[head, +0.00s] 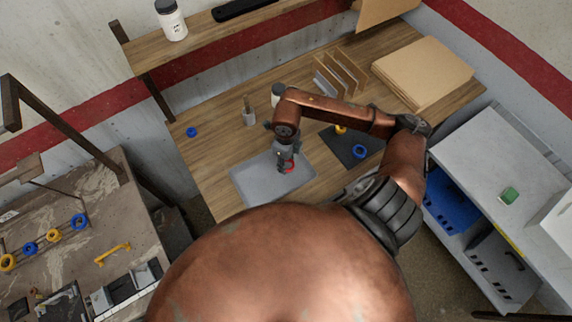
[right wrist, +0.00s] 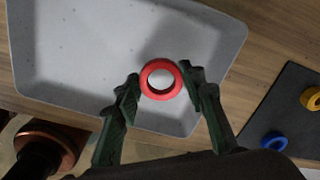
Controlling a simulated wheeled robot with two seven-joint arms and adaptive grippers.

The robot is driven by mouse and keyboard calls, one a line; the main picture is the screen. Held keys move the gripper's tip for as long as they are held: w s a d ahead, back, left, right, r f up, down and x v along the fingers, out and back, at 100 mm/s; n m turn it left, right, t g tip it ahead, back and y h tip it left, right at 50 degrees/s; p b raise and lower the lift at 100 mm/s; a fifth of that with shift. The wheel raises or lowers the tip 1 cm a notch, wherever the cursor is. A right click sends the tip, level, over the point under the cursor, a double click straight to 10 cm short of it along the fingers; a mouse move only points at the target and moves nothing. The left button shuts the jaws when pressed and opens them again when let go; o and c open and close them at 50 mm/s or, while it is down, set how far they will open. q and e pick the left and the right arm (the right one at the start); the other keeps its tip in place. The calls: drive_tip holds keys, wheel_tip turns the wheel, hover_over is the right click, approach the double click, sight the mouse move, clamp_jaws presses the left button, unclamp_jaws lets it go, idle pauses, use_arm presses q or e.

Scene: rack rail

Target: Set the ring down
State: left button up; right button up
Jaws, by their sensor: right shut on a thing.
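My right gripper (head: 286,160) is shut on a red ring (head: 288,168), over the grey tray (head: 246,186) on the wooden table. In the right wrist view, the fingertips of the right gripper (right wrist: 163,82) press the red ring (right wrist: 160,96) from both sides. A pale round patch shows through its hole; I cannot tell what it is. The grey tray (right wrist: 85,50) lies behind the ring. I cannot tell whether the ring touches the tray. My left gripper is not in view.
A dark mat (head: 330,137) right of the tray holds a yellow ring (head: 341,129) and a blue ring (head: 359,151). Another blue ring (head: 191,132) lies at the table's left. Cardboard sheets (head: 425,70) lie at the back right. Several rings sit on a rail at the left bench (head: 130,215).

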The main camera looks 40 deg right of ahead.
drive_tip(key=shift+f+p, duration=0.3)
drive_tip(key=shift+f, duration=1.25)
drive_tip(key=shift+f, duration=0.2)
drive_tip(key=o, duration=1.2)
drive_tip(key=shift+c, duration=0.2)
drive_tip(key=shift+r, duration=0.15)
wheel_tip(320, 180, up, 11)
drive_tip(key=shift+r+b, duration=0.1)
drive_tip(key=shift+b, duration=0.4)
drive_tip(key=shift+r, duration=0.5)
drive_tip(key=shift+a, duration=0.1)
